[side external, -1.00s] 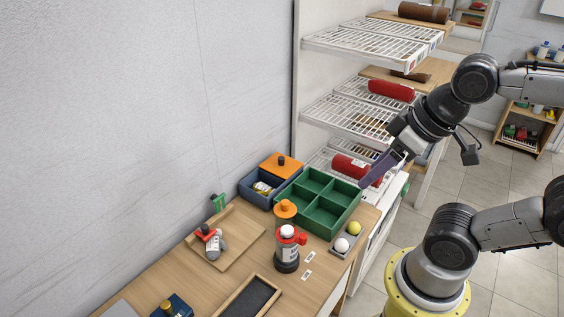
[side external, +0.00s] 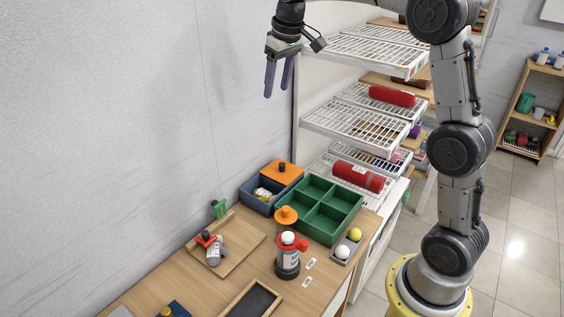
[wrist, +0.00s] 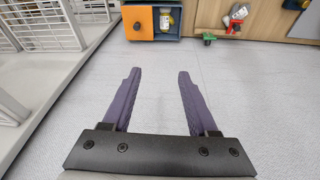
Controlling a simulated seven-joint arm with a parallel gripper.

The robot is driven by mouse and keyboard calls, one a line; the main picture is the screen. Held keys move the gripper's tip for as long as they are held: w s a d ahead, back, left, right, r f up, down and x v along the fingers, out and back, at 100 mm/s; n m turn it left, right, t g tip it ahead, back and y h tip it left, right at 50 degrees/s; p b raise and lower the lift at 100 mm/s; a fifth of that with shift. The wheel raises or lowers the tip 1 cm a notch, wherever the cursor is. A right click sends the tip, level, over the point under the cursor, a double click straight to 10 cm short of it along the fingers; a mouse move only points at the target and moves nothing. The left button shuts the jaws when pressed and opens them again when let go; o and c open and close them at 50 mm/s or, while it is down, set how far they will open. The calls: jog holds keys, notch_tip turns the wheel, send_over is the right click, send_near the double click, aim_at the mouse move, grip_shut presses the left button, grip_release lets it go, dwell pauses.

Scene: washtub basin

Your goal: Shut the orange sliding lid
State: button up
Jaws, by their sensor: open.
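The orange sliding lid (side external: 281,172) has a dark round knob and covers the back right part of a blue box (side external: 257,201). The front left part of the box is uncovered, and a small bottle (side external: 264,194) lies inside. In the wrist view the lid (wrist: 139,21) is at the top, with the bottle (wrist: 166,19) beside it in the open part of the box. My gripper (side external: 278,92) is open and empty, high above the table near the wall, well above the lid. Its two purple fingers (wrist: 158,75) point toward the box, apart from it.
A green divided tray (side external: 317,211) stands right beside the blue box. White wire shelves (side external: 362,125) rise behind at the right.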

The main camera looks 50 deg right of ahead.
jog(key=w+d+f+m+g, duration=0.1)
jog(key=w+d+f, duration=0.5)
jog(key=f, duration=0.4)
jog(key=g, duration=0.2)
send_near(282, 164)
jog(key=shift+m+y, duration=0.3)
jog(key=f, duration=0.9)
jog(key=shift+d, duration=0.3)
grip_shut()
